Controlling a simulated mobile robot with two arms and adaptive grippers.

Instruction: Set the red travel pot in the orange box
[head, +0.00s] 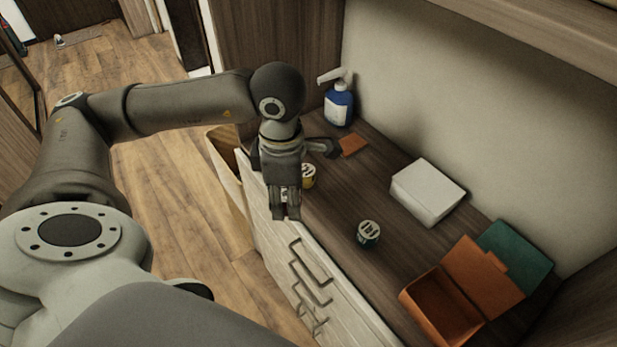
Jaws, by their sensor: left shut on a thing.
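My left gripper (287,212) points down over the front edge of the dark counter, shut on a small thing. Only a pale patch like a pot's lid (285,194) shows between the fingers; its body and colour are hidden. I see no red surface of the red travel pot. The orange box (412,310) stands open at the counter's right end, its lid tipped back, and the visible part of its inside looks empty. The left gripper is well to the left of the box, apart from it. My right gripper is not in view.
A yellow pot (309,177) stands close beside the left gripper. A dark green pot (368,234) stands mid-counter. A white box (428,192), a blue pump bottle (339,105), a flat orange-brown piece (353,146) and a green panel (517,250) are farther back. Counter between pots and white box is clear.

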